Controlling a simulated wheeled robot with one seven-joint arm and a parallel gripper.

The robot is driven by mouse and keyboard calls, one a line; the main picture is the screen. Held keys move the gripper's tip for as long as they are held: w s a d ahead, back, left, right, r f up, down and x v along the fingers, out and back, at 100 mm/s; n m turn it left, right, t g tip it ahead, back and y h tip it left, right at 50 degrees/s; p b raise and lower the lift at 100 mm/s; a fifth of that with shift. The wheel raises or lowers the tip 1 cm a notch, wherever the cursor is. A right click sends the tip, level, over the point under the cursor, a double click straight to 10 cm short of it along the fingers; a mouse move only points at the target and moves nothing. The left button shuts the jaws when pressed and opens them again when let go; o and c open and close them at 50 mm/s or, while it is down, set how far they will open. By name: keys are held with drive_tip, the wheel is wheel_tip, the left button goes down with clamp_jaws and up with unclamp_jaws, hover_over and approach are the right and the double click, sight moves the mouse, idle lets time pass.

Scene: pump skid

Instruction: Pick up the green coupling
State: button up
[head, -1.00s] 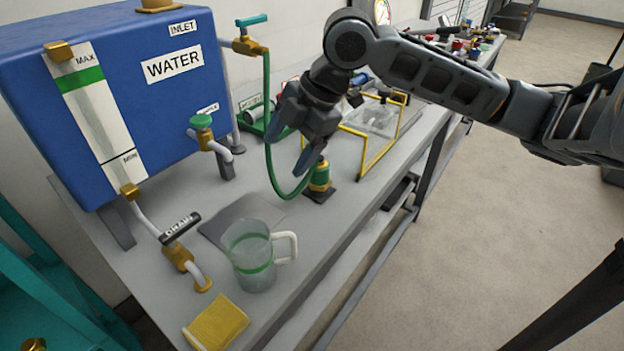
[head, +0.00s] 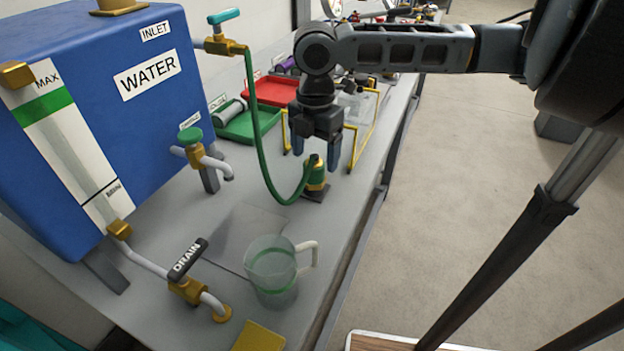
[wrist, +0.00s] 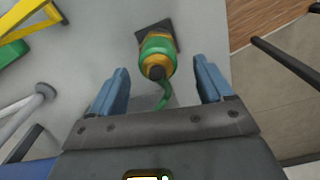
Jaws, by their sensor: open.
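The green coupling (head: 316,175) stands upright on a small dark base on the grey bench, with brass-coloured bands and a green hose (head: 262,140) joined to its top. It also shows in the wrist view (wrist: 158,54), ahead of the gap between my fingers, with the hose running from it toward my palm. My gripper (head: 315,160) is open and empty and points down over the coupling. In the wrist view its two blue fingers (wrist: 163,82) lie left and right of the coupling's line, apart from it. The coupling's far side is hidden.
The blue water tank (head: 90,110) stands at left, with a drain valve (head: 187,285) in front. A clear jug (head: 270,272) and yellow sponge (head: 258,339) sit near the bench front. A yellow frame (head: 368,125) and green tray (head: 250,125) are behind the coupling.

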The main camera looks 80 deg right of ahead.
sight(314, 164)
drive_tip(key=shift+w+d+f, duration=0.1)
drive_tip(key=shift+f, duration=1.85)
drive_tip(key=shift+c, duration=0.4)
drive_tip(key=c, duration=1.2)
drive_tip(key=shift+r, duration=0.15)
wheel_tip(314, 164, up, 10)
drive_tip(key=shift+f, duration=0.1)
